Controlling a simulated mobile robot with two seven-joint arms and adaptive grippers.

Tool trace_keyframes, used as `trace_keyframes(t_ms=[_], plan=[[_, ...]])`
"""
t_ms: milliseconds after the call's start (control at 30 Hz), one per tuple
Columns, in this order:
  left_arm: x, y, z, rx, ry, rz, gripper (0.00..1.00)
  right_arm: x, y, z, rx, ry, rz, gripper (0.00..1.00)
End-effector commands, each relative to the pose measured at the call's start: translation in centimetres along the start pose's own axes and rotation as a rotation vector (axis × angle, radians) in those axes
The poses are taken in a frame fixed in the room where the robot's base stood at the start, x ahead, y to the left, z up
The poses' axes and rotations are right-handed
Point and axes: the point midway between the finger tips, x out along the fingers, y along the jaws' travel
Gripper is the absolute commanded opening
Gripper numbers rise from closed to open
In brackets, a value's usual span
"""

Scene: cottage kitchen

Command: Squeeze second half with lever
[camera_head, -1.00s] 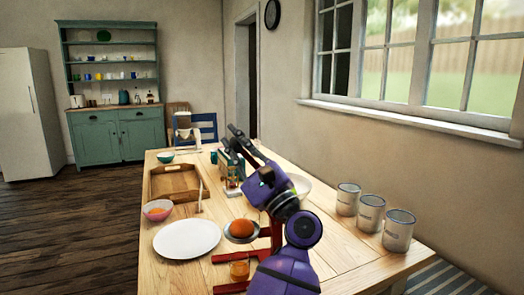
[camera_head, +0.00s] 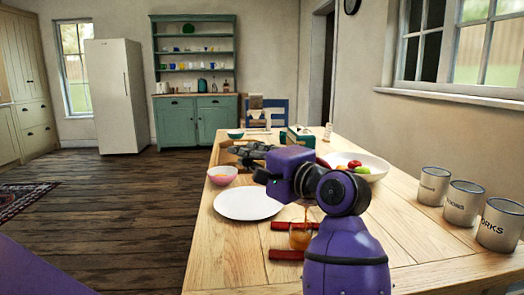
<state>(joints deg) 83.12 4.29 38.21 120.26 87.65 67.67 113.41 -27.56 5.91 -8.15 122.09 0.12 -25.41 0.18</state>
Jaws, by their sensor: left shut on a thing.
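The red lever press shows only its red feet (camera_head: 284,254) on the table; my purple arm hides its column and head. A glass (camera_head: 300,236) holding orange liquid stands between the feet. My left gripper (camera_head: 254,151) reaches over the table above and beyond the press, its dark fingers pointing left. It is shut on what seems to be the press lever, though the grip itself is hard to make out. The orange half is not visible now. My right gripper is not in view.
A white plate (camera_head: 248,204) and a pink bowl (camera_head: 222,175) are left of the press. A fruit bowl (camera_head: 374,172) and several grey canisters (camera_head: 462,203) stand to the right. A wooden tray (camera_head: 228,155) lies behind the bowl.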

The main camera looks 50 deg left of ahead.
Motion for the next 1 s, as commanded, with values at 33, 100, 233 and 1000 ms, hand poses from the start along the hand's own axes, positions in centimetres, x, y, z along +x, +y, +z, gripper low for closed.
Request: trace_keyframes(t_ms=[33, 100, 233, 1000], plan=[[0.1, 1.2, 0.0, -0.015, -0.002, 0.026, 0.00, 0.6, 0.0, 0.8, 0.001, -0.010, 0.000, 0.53], [0.2, 2.0, 0.2, -0.041, -0.002, 0.053, 0.00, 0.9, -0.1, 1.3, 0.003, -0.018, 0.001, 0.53], [0.3, 3.1, 0.3, -0.078, -0.002, 0.091, 0.00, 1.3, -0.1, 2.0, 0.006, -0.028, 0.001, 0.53], [0.4, 4.0, 0.4, -0.118, -0.001, 0.129, 0.29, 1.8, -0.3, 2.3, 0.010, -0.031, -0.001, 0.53]])
